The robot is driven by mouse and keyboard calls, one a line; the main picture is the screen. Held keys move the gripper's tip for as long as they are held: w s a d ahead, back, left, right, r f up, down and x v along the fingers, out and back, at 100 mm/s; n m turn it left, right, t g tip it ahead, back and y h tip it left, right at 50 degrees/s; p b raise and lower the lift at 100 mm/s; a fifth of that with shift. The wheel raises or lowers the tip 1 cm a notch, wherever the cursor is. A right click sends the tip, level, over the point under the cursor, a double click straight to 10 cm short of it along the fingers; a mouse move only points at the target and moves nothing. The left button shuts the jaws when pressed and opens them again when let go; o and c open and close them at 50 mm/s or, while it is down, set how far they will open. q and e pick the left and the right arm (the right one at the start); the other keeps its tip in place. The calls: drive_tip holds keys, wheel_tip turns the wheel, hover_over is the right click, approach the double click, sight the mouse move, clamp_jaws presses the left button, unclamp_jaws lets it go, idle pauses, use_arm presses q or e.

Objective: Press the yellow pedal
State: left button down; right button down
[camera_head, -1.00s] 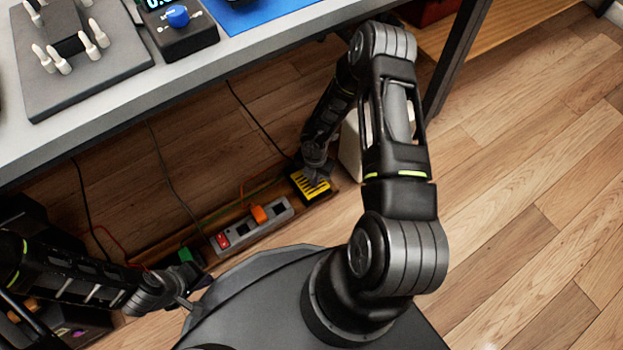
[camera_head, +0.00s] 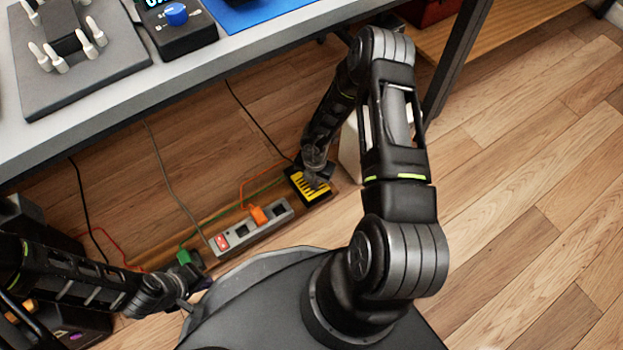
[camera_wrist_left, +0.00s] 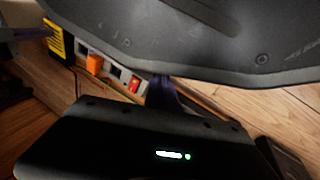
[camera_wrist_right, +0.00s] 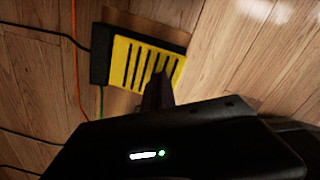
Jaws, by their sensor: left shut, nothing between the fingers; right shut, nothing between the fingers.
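The yellow pedal (camera_head: 299,184), with black stripes and a black housing, lies on the floor under the table. It also shows in the right wrist view (camera_wrist_right: 122,58) and at the upper left of the left wrist view (camera_wrist_left: 57,42). My right gripper (camera_head: 326,184) is shut and empty, pointing down over the pedal. In the right wrist view its fingertips (camera_wrist_right: 159,84) overlap the pedal's near right part; I cannot tell whether they touch it. My left gripper (camera_head: 190,304) is shut and empty, low at the left, well away from the pedal.
A grey power strip (camera_head: 229,241) with a red switch and an orange plug (camera_head: 258,215) lies left of the pedal. A green plug (camera_head: 184,257) is further left. Cables run across the floor. The table edge (camera_head: 120,116) overhangs. A white box (camera_head: 350,150) stands behind my right arm.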

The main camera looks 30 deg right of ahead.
wheel_tip(320, 180, up, 7)
drive_tip(key=p, duration=0.5)
drive_tip(key=shift+p, duration=0.35)
drive_tip(key=shift+s, duration=0.1)
